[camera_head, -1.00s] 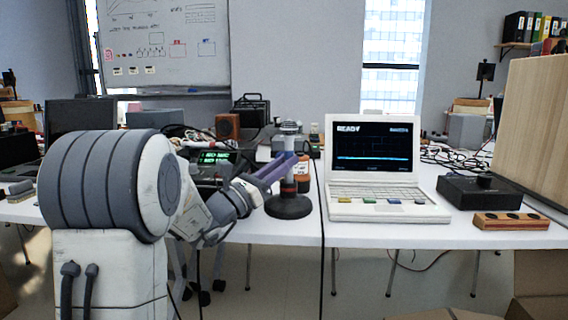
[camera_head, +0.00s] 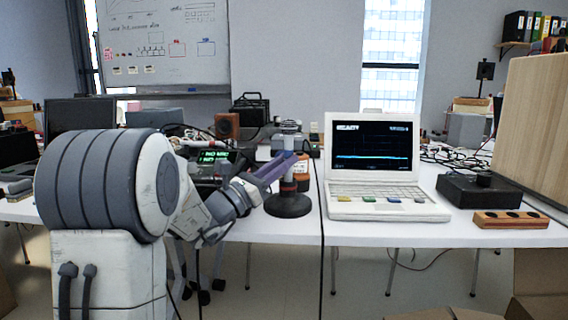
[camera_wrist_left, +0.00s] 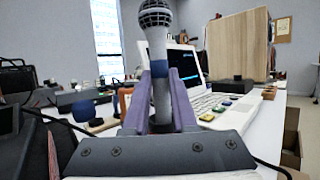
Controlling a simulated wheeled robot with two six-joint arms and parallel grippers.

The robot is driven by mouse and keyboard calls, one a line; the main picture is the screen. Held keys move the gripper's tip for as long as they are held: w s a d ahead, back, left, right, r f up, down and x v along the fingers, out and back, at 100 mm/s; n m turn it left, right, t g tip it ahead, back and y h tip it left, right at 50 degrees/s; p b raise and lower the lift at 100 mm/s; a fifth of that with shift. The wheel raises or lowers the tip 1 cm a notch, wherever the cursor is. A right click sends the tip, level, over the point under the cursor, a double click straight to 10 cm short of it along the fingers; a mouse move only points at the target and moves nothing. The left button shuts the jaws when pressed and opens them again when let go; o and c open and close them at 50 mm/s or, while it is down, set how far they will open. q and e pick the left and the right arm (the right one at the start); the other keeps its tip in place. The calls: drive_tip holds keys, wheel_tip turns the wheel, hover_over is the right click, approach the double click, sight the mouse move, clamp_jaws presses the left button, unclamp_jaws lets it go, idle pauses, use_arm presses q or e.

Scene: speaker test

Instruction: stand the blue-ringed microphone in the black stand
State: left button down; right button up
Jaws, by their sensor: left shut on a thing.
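The microphone (camera_head: 290,142) has a grey mesh head and stands nearly upright. Its blue ring shows below the head in the left wrist view (camera_wrist_left: 159,68). My left gripper (camera_head: 283,168), with purple fingers, is shut around its body. The black stand (camera_head: 288,206) has a round dark base on the white table, directly below the microphone in the head view. The microphone's lower end lines up with the stand, but I cannot tell whether it is seated in it. In the left wrist view the gripper (camera_wrist_left: 160,95) hides the lower end. My right gripper is not in view.
A white laptop (camera_head: 385,195) stands open right of the stand. Further right are a black box (camera_head: 480,192) and a wooden block with holes (camera_head: 511,220). An orange container (camera_head: 304,172) is close behind the stand. A black cable (camera_head: 321,220) hangs over the table edge.

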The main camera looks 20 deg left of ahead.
use_arm(q)
drive_tip(key=shift+f+b, duration=0.5)
idle(0.3)
drive_tip(key=c, duration=0.6)
unclamp_jaws()
drive_tip(key=shift+c, duration=0.2)
drive_tip(key=shift+s, duration=0.1)
